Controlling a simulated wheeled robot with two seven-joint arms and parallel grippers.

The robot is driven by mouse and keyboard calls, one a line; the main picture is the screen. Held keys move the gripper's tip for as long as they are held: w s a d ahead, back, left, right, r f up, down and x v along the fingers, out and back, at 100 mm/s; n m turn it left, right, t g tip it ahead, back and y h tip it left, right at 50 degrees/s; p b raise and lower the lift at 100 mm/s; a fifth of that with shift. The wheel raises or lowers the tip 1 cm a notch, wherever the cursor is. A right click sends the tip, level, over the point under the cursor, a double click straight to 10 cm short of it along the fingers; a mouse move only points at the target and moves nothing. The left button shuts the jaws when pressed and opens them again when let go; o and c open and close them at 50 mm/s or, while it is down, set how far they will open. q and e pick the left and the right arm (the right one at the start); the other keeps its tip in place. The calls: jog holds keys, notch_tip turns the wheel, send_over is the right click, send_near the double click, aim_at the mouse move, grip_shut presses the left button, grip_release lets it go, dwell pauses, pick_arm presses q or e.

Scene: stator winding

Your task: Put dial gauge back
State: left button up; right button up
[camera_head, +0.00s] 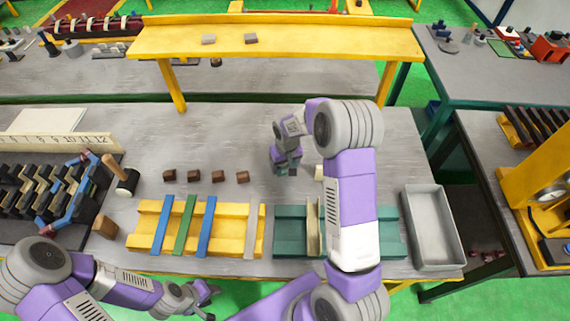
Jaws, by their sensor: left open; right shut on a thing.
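My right gripper (288,167) points down over the middle of the grey bench (400,150), behind the green fixture. It is shut on a small dark thing that is mostly hidden by the fingers, and I cannot tell whether it is the dial gauge. A round dial with a pale face (551,193) shows in the yellow frame (540,130) at the far right. My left gripper (205,291) is open and apart from the objects, low in front of the yellow fixture.
The yellow fixture (226,222) holds blue and green strips. The green fixture (290,222) stands beside it, partly behind my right arm. A grey tray (433,228) is at the right. Several brown blocks (194,176) line the bench. A yellow shelf (300,42) spans the back.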

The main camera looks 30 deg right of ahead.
aim_at(287, 165)
jog(key=shift+f+b, duration=0.55)
jog(key=shift+f, duration=0.05)
jog(key=o, duration=1.1)
jog(key=shift+c, duration=0.2)
jog(key=shift+r, duration=0.15)
jog(key=shift+r+p, duration=0.3)
jog(key=shift+p, duration=0.1)
notch_tip(287, 165, up, 12)
jog(key=s+p, duration=0.1)
jog(key=shift+s+a+r, duration=0.15)
jog(key=shift+s+r, duration=0.05)
jog(key=shift+s, duration=0.05)
